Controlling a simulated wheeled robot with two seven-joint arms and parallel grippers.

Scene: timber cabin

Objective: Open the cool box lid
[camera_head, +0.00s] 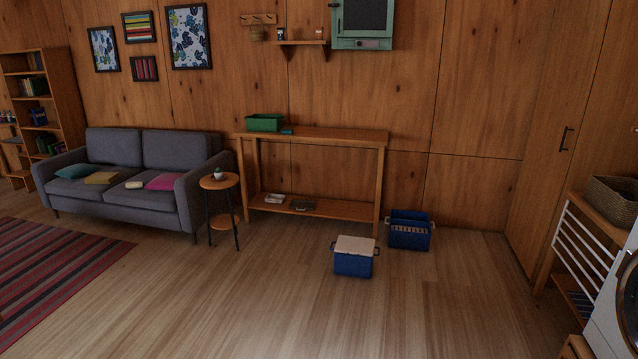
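A small cool box (353,264) with a blue body stands on the wooden floor, right of the picture's middle. Its pale cream lid (355,245) lies closed on top. Small handles show at its sides. Neither of my grippers is in the head view, so nothing of mine is near the box in this picture.
A blue open crate (409,241) stands just behind and right of the cool box. A wooden console table (330,135) is behind it along the wall. A round side table (219,182) and grey sofa (140,199) are left. The floor in front is clear.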

